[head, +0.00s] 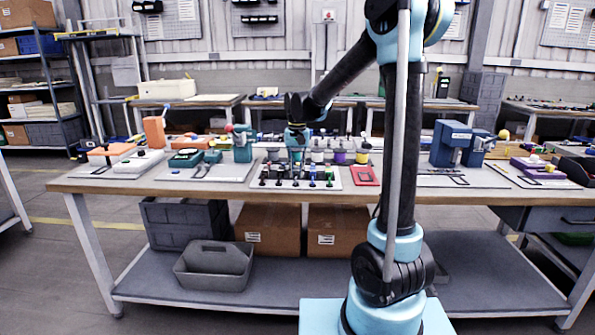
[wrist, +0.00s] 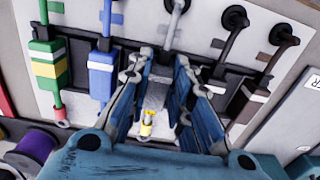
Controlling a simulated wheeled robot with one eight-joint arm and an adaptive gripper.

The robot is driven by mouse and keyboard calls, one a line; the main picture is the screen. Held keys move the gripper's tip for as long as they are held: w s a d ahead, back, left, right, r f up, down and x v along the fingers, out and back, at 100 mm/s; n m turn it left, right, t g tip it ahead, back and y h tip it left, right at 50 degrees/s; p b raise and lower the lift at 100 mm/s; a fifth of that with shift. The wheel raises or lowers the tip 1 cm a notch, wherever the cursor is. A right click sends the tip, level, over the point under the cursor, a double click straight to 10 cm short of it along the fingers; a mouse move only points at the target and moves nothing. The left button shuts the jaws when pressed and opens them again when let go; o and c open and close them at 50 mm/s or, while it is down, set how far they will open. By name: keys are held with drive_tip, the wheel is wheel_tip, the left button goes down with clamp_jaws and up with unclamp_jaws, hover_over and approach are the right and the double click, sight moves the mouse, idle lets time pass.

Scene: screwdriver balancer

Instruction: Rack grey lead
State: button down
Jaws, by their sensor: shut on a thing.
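My gripper (wrist: 160,85) is shut on the grey lead (wrist: 155,95), whose grey body shows between the blue-sided fingers. A yellow part (wrist: 147,123) shows at its near end, and a thin grey stem (wrist: 174,22) runs toward the top of the picture. The lead lines up with a place in the dark rack (wrist: 75,75) between the blue lead (wrist: 101,78) and a black lead (wrist: 238,95). I cannot tell whether it is seated there. In the head view my gripper (head: 297,138) is low over the pale board (head: 341,184), and the grey lead is not clear.
A purple spool (wrist: 36,146) lies near the lower left. A red tray (head: 364,176) sits right of the board in the head view.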

drive_tip(key=c, duration=1.4)
unclamp_jaws()
drive_tip(key=shift+o, duration=0.2)
wheel_tip(320, 180, up, 12)
drive_tip(key=shift+d, duration=0.1)
